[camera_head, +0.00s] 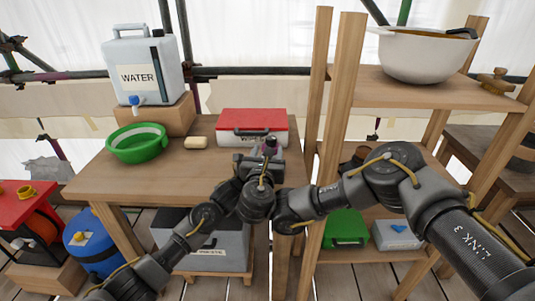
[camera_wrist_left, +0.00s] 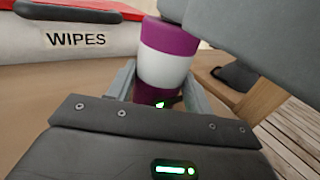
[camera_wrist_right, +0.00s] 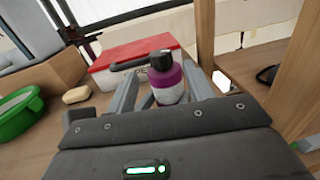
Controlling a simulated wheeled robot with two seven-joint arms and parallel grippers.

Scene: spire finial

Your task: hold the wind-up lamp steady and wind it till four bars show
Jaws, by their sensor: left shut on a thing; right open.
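The wind-up lamp stands at the table's right front; in the head view its purple and dark top (camera_head: 270,148) shows above my grippers. In the left wrist view its purple and white body (camera_wrist_left: 167,55) is upright between the fingers of my left gripper (camera_wrist_left: 163,85), which is shut on it. A small green lit mark (camera_wrist_left: 160,104) shows low on the purple part; I cannot count bars. In the right wrist view the lamp's black top (camera_wrist_right: 161,60) sits above its purple band. My right gripper (camera_wrist_right: 165,85) is open, its fingers on either side of the lamp; contact is unclear.
The red-lidded wipes box (camera_head: 252,127) is close behind the lamp. A soap bar (camera_head: 196,142), green bowl (camera_head: 136,156) and water container (camera_head: 143,65) are to the left. Wooden shelf posts (camera_head: 343,100) stand close on the right. The table's front left (camera_head: 130,182) is clear.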

